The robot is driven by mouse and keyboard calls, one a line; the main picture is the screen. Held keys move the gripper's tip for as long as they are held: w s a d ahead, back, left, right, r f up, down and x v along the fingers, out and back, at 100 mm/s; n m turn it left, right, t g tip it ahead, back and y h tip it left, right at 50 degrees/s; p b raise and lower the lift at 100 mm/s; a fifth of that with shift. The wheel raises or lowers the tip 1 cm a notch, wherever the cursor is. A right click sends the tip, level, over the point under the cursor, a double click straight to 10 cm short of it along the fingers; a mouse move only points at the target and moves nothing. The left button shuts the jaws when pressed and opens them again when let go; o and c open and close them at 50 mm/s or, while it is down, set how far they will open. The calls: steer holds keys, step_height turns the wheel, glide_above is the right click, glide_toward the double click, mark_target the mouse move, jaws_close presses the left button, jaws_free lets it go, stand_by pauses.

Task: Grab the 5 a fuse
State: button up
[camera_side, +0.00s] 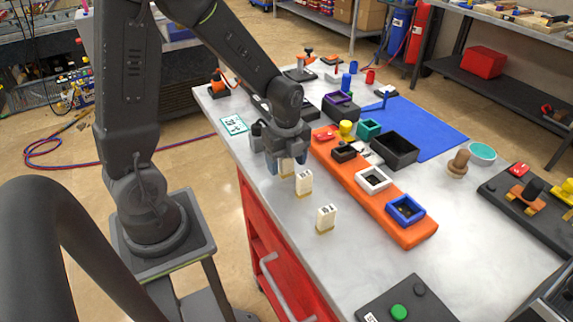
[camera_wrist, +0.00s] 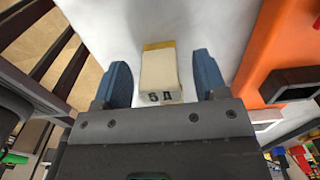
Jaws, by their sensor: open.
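The 5 A fuse (camera_wrist: 159,74) is a white block with a yellow band at one end and "5 A" printed at the other. In the wrist view it stands between the two blue fingers of my gripper (camera_wrist: 166,84), with a gap on each side. In the side view my gripper (camera_side: 287,163) is low over the table's left edge, around this fuse (camera_side: 287,168), which is partly hidden by a finger. The gripper is open. Two similar white fuses stand nearer the camera, one in the middle (camera_side: 304,183) and one closest (camera_side: 326,218).
An orange base (camera_side: 405,232) with white (camera_side: 374,180) and blue (camera_side: 405,210) sockets lies right of the fuses. A black open box (camera_side: 396,150) and a blue mat (camera_side: 420,128) are behind it. A dark panel with a green button (camera_side: 399,312) is at the front. Bare tabletop surrounds the nearest fuse.

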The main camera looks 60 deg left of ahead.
steer(key=shift+c, duration=0.4)
steer(key=c, duration=0.9)
